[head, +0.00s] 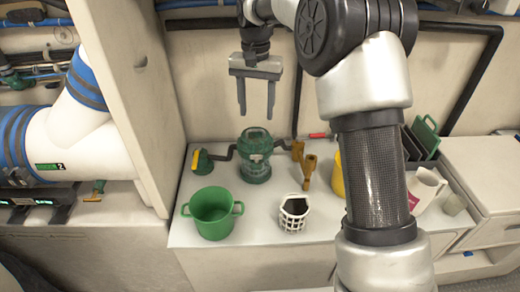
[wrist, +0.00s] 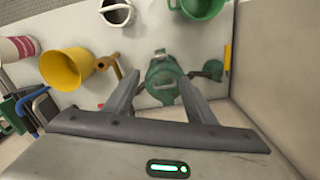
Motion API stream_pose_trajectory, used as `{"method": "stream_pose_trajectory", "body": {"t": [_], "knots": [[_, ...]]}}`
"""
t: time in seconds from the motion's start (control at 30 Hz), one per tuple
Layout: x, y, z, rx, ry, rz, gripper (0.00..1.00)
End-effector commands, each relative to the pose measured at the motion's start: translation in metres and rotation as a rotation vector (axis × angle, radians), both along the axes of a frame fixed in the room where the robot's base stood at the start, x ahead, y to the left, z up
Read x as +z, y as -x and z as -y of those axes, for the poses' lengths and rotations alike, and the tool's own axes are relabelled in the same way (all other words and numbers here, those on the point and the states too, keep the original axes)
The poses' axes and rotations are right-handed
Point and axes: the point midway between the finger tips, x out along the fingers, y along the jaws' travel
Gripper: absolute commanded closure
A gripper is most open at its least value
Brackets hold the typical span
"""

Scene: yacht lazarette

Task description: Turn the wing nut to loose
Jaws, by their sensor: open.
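The green strainer (head: 256,166) stands on the white counter, joined to dark pipes on both sides. Its rounded top faces up; a separate wing nut is too small to make out clearly there. The strainer also shows in the wrist view (wrist: 163,80), seen from above between my fingers. My gripper (head: 256,114) is open and empty, with its fingers pointing down above the strainer and apart from it. In the wrist view my gripper (wrist: 159,80) has one finger on each side of the strainer top.
A green pot (head: 212,224) and a white basket (head: 293,221) stand in front of the strainer. A yellow-handled valve (head: 203,161) is at its left, brass fittings (head: 309,170) at its right. A white wall panel (head: 140,90) rises on the left.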

Motion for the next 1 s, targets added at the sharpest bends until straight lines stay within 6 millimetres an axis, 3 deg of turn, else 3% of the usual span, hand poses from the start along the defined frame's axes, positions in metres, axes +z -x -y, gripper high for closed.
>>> {"method": "stream_pose_trajectory", "body": {"t": [0.7,1.0], "knots": [[-0.141,0.001,0.001,0.001,0.0,-0.003,0.49],[-0.168,0.001,0.001,0.002,0.0,-0.001,0.49]]}}
